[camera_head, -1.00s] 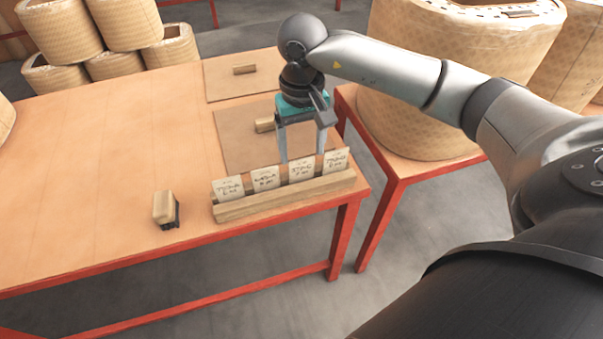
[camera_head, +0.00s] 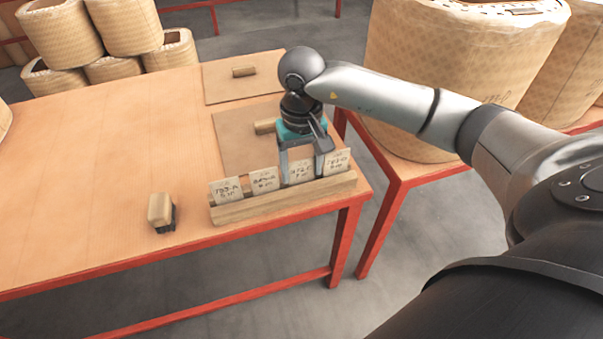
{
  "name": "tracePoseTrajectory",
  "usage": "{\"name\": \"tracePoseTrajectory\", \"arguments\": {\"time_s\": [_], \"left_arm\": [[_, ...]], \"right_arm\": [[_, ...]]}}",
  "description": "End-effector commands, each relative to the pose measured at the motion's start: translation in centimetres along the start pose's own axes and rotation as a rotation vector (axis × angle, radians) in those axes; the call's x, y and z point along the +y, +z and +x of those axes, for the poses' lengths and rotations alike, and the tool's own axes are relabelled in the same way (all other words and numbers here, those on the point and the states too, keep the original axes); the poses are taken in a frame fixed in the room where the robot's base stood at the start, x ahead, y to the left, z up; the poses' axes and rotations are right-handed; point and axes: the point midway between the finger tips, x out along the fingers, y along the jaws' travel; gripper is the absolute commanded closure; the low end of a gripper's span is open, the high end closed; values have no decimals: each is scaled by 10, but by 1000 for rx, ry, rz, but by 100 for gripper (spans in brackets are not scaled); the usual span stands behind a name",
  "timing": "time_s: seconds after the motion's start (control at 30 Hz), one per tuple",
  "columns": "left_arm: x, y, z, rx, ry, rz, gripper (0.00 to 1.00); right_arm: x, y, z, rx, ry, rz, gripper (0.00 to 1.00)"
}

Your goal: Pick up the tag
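Several pale tags with handwriting stand upright in a row in a wooden holder (camera_head: 285,205) near the table's front right corner. The leftmost tag (camera_head: 226,190) and the second tag (camera_head: 264,181) are clear of my gripper. My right gripper (camera_head: 301,177) is lowered over the third tag (camera_head: 300,171), fingers pointing down. Its two fingers are apart, one at each side of this tag. The rightmost tag (camera_head: 338,161) is just right of the right finger. I cannot tell whether a finger touches a tag. My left gripper is not in view.
A wooden-backed brush or stamp (camera_head: 161,212) stands left of the holder. Brown boards (camera_head: 232,140) with wooden handles lie behind it. A large wrapped coil (camera_head: 450,60) stands on a red-framed table at the right. The table's left side (camera_head: 90,170) is clear.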

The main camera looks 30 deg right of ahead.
Motion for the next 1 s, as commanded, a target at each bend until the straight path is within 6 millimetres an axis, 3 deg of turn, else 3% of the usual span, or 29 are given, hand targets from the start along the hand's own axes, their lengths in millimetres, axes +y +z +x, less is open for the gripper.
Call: {"name": "tracePoseTrajectory", "arguments": {"time_s": [0.07, 0.43, 0.77, 1.0], "left_arm": [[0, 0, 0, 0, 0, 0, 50], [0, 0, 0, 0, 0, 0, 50], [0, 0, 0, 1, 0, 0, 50], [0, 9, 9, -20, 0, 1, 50]], "right_arm": [[0, 0, 0, 0, 0, 0, 41], [0, 0, 0, 0, 0, 0, 82], [0, 0, -2, 1, 0, 0, 84], [0, -1, -20, 2, 1, 1, 84]]}}
